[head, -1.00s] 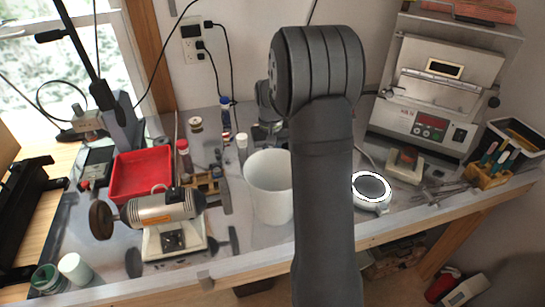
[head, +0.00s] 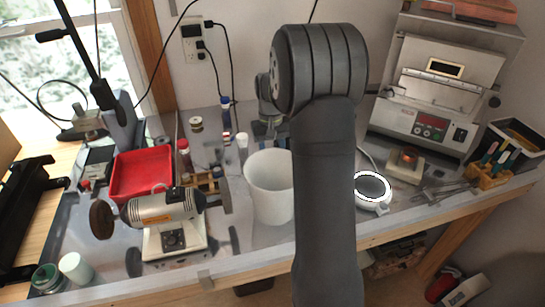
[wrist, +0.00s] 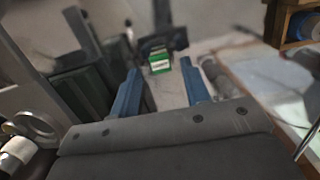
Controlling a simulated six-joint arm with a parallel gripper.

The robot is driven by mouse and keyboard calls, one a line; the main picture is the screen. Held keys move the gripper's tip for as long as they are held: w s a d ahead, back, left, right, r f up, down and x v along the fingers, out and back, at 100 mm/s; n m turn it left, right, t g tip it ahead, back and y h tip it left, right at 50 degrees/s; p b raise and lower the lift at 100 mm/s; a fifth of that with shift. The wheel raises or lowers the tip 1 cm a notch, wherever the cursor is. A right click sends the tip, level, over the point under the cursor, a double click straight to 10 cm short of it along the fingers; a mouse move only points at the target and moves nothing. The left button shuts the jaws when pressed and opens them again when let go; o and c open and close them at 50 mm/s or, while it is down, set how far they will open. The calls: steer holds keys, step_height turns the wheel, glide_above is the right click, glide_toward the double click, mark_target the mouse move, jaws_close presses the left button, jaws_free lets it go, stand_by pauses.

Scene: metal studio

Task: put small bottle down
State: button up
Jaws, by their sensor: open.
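My gripper (wrist: 160,72) is open in the wrist view, its two blue fingers apart. A small green and white labelled item (wrist: 160,64) shows between the fingertips, with gaps on both sides; I cannot tell whether it is the small bottle, or how far beyond the tips it is. In the head view my arm hides much of the bench's middle. Several small bottles stand at the back: one with a blue cap (head: 225,108), a reddish one (head: 184,152) and a white-topped one (head: 242,144).
A white cup (head: 268,190) stands left of my arm. A red tray (head: 141,174) and a bench motor (head: 165,208) are further left. A round white-rimmed device (head: 371,188) and a kiln-like box (head: 431,95) are on the right.

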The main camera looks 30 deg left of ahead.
steer(key=shift+o, duration=0.6)
step_height(320, 180, up, 10)
steer(key=shift+w+a, duration=0.4)
step_height(320, 180, up, 5)
steer(key=s+n+t+y, duration=0.1)
steer(key=s+n, duration=0.2)
steer(key=n, duration=1.5)
steer(key=f, duration=1.2)
steer(key=shift+w+d+f, duration=0.1)
steer(key=shift+w+f, duration=0.05)
steer(key=shift+w, duration=0.15)
steer(key=f, duration=0.5)
steer(key=shift+w+d+f, duration=0.1)
steer(key=shift+w+d, duration=0.05)
steer(key=shift+w, duration=0.2)
jaws_close()
